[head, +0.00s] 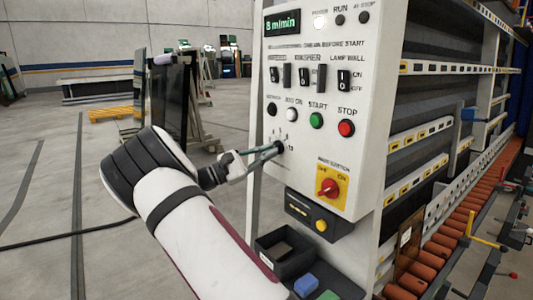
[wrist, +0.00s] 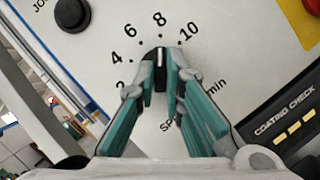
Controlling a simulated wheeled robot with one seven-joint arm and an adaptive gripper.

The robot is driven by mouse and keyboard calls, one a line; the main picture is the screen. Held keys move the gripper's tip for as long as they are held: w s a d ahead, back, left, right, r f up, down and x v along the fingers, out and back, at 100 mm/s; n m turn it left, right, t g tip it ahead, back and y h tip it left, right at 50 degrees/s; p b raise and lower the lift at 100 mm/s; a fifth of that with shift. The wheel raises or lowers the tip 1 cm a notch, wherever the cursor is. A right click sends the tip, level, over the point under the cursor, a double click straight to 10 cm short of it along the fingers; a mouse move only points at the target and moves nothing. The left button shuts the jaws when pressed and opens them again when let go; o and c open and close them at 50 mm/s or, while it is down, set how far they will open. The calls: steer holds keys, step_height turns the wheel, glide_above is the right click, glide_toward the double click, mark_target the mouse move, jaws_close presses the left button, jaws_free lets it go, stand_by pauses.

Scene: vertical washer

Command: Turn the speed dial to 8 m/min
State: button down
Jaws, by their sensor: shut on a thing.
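The speed dial (wrist: 160,70) is a dark knob with a white pointer line on the white control panel (head: 374,100). In the wrist view its pointer lines up with the 8 mark, between 6 and 10 on the printed scale. The panel display (head: 283,22) reads 8 m/min in green. My gripper (head: 277,147) reaches the dial from the left in the head view. In the wrist view its two teal-padded fingers (wrist: 160,84) are closed on the dial's sides. The fingers hide part of the lower scale and label.
A green START button (head: 316,120), a red STOP button (head: 346,128) and a red-on-yellow main switch (head: 329,188) are near the dial. A black tray (head: 285,255) sits below the panel. Orange rollers (head: 447,232) run along the right.

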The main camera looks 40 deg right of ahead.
steer(key=c, duration=1.7)
jaws_free()
steer(key=shift+d, duration=0.1)
steer(key=v, duration=1.2)
steer(key=s+d+r+m+y+p, duration=0.1)
steer(key=s+d+m+y, duration=0.1)
steer(key=s+y, duration=0.45)
steer(key=s+d+r+m+y+p, duration=0.1)
steer(key=s+d+r+y, duration=0.2)
steer(key=s, duration=0.7)
steer(key=s+a+m+t+y+p, duration=0.1)
steer(key=s+a+t+y, duration=0.2)
steer(key=s+a, duration=0.3)
steer(key=s+a+r+m+t+y+p, duration=0.1)
steer(key=s+a+t+y, duration=0.2)
steer(key=s+a, duration=0.3)
steer(key=s+a+m+t+y+p, duration=0.1)
steer(key=s+a+y, duration=0.4)
steer(key=s, duration=0.7)
steer(key=shift+s+a+r+m+t, duration=0.15)
steer(key=shift+a+m+t, duration=0.1)
steer(key=shift+t, duration=0.25)
steer(key=shift+s+a+r+m+t, duration=0.15)
steer(key=shift+a+r+m+t, duration=0.1)
steer(key=shift+t, duration=0.25)
